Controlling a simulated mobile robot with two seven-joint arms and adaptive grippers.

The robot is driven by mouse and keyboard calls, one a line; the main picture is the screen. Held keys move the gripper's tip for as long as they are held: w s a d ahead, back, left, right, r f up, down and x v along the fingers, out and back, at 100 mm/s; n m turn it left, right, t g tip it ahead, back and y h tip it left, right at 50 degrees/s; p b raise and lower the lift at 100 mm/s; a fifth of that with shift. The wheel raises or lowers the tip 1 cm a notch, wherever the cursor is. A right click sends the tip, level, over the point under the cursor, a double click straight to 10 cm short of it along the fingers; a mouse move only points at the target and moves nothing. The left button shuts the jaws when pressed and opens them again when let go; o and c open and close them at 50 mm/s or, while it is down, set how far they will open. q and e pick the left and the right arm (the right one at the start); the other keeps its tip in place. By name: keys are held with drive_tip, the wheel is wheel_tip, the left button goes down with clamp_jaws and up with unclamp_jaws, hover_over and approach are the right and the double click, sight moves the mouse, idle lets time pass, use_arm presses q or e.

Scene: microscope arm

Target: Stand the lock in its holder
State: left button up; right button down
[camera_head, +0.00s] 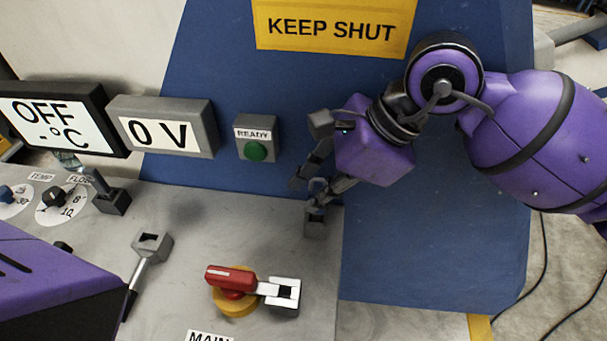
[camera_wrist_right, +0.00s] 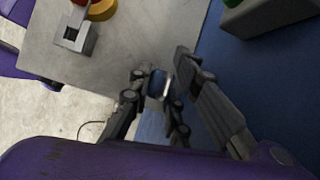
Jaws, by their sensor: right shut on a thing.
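My right gripper (camera_head: 316,190) points down at the right end of the grey deck, its fingers shut on the lock. The lock (camera_head: 315,224) shows as a small grey block under the fingertips. In the right wrist view a shiny curved part sits between the fingers (camera_wrist_right: 162,85). The fingers hide much of it, and I cannot tell whether its underside touches the deck. I cannot say for sure which fitting is the holder. A grey block with a square opening (camera_head: 286,294) stands by the red handle. My left arm's purple housing is at lower left; its fingertips are unclear.
The red handle (camera_head: 231,279) sits on a yellow base. A grey square-ended tool (camera_head: 151,245) and a dark block (camera_head: 112,203) stand further left. The blue panel (camera_head: 215,110) with the green button (camera_head: 256,151) rises behind. Bare deck lies between the lock and red handle.

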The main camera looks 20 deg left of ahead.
use_arm(q)
drive_tip(key=shift+s+f+b, duration=0.35)
drive_tip(key=shift+f+b, duration=0.2)
drive_tip(key=shift+f, duration=0.15)
use_arm(e)
drive_tip(key=shift+f, duration=1)
drive_tip(key=c, duration=1.6)
unclamp_jaws()
drive_tip(key=shift+o, duration=0.2)
drive_tip(key=shift+d+r, duration=0.1)
drive_tip(key=shift+r, duration=0.1)
use_arm(q)
drive_tip(key=shift+w+d+r, duration=0.1)
drive_tip(key=shift+w+d, duration=0.05)
drive_tip(key=shift+w, duration=0.55)
use_arm(e)
drive_tip(key=v, duration=1.1)
drive_tip(key=shift+r, duration=0.3)
use_arm(q)
drive_tip(key=shift+s, duration=0.15)
